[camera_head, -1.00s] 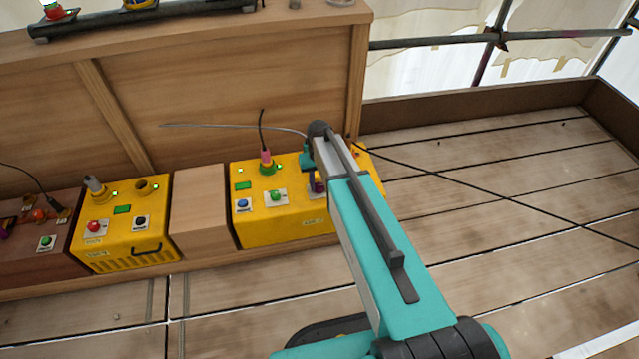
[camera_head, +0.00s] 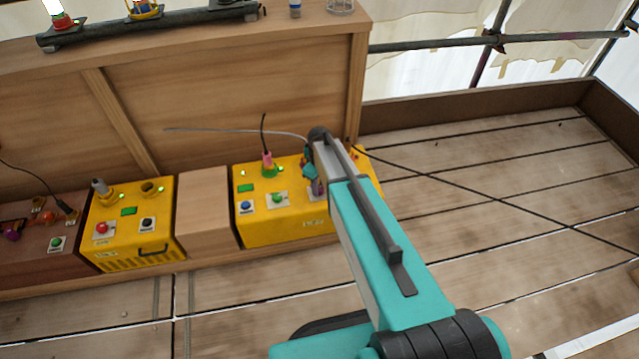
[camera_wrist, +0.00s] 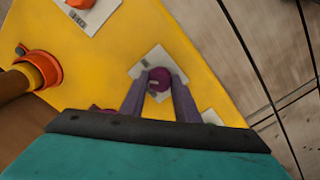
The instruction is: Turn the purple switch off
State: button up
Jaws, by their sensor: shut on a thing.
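The purple switch (camera_wrist: 160,77) is a round knob on a white plate on the yellow box. In the wrist view it sits between the two purple-grey fingers of my gripper (camera_wrist: 159,84). The fingers are shut on it, one on each side.
A blue button (camera_head: 246,206) and a green button (camera_head: 278,198) are left of my gripper on the same box. A pink plug with a black cable (camera_head: 267,158) stands behind them. An orange control (camera_wrist: 80,3) is near in the wrist view. Open planks lie to the right.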

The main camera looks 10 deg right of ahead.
jog(key=n+p, duration=0.2)
jog(key=n, duration=0.3)
jog(key=shift+r, duration=0.1)
jog(key=shift+n+p, duration=0.7)
jog(key=shift+n, duration=1.7)
jog(key=o, duration=1)
jog(key=shift+o, duration=0.2)
notch_tip(320, 180, up, 14)
jog(key=p, duration=0.1)
jog(key=shift+f, duration=0.2)
jog(key=shift+s+r+p, duration=0.1)
jog(key=shift+r+p, duration=0.05)
jog(key=shift+p, duration=0.15)
